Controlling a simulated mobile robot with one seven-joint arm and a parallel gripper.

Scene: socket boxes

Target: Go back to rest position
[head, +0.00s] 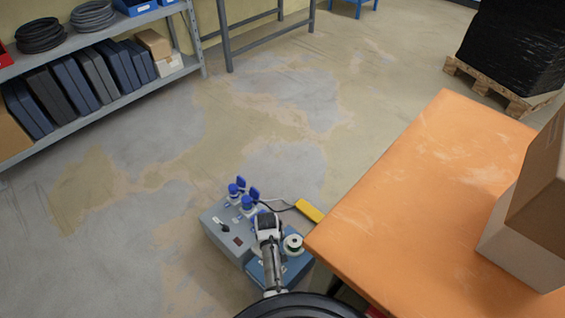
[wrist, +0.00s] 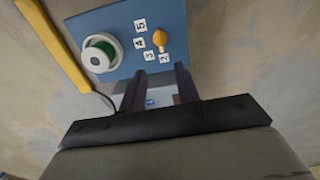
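My gripper (wrist: 156,80) is open, with its two dark fingers apart and nothing seen held between them. In the head view my gripper end (head: 267,221) is above the boxes, and my arm hides part of them. A grey socket box (head: 222,232) with blue-capped sockets (head: 245,198) stands on the floor to the left. A blue box (head: 297,268) with a white and green round part (head: 293,243) is beside it. In the wrist view the blue panel (wrist: 120,40) carries number labels, a yellow knob (wrist: 160,39) and the white and green round part (wrist: 99,54).
An orange table (head: 400,200) with cardboard boxes (head: 520,245) is close on the right. A yellow item (head: 309,211) with a dark cable lies by the table corner. A shelf (head: 100,112) stands at upper left, a wrapped pallet (head: 500,90) at upper right. The floor between is mostly clear.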

